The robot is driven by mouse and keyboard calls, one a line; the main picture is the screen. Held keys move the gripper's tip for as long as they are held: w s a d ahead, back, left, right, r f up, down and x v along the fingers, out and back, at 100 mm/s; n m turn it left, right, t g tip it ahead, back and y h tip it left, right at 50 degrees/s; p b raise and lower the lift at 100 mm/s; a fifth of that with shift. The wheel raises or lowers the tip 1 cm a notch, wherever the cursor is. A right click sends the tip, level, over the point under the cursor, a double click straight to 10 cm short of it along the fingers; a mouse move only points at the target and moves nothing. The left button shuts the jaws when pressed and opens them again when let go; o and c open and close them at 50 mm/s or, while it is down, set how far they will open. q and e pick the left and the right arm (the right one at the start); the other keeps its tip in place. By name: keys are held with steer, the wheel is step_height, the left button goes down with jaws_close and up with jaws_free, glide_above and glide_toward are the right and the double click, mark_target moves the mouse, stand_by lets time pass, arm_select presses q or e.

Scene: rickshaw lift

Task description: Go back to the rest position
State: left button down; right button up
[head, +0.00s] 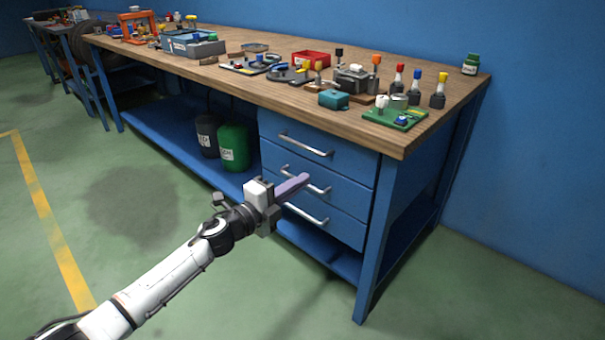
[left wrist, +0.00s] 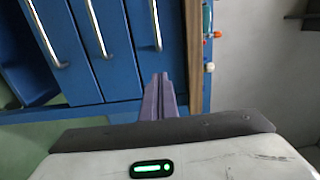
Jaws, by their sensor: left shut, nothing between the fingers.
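My left gripper (head: 304,178) reaches in from the lower left in the head view, in front of the blue drawers of the workbench. Its purple fingers are together with nothing between them. In the left wrist view the shut fingers (left wrist: 159,80) point toward the drawer fronts. I cannot tell from the pictures whether they touch the drawers. My right gripper is not in view.
The blue workbench (head: 420,142) has a wooden top crowded with tools, bottles and small parts. Three drawers with metal handles (head: 306,145) look shut. Black and green canisters (head: 234,146) stand on its lower shelf. Green floor (head: 130,215) is clear at left.

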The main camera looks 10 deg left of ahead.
arm_select(q)
steer(key=s+a+f+n+g+y, duration=0.25)
steer(key=s+f+n, duration=0.3)
steer(key=s, duration=0.55)
steer(key=s+a+f+n+g+y, duration=0.1)
steer(key=s+f+n+g+y, duration=0.3)
steer(key=s+n, duration=0.45)
steer(key=s+a+f+n+g+y, duration=0.25)
steer(key=s+f+n, duration=0.3)
steer(key=s, duration=0.65)
steer(key=s+d+n+g+h, duration=0.1)
steer(key=s+n+g, duration=0.15)
steer(key=s, duration=1.05)
steer(key=w+d+f+t+h, duration=0.3)
steer(key=w+d+f+t, duration=0.1)
steer(key=d+f, duration=0.25)
step_height(320, 180, up, 9)
steer(key=p, duration=1.3)
steer(key=shift+d+m+y, duration=0.15)
steer(key=shift+m+y, duration=0.15)
steer(key=shift+m, duration=0.1)
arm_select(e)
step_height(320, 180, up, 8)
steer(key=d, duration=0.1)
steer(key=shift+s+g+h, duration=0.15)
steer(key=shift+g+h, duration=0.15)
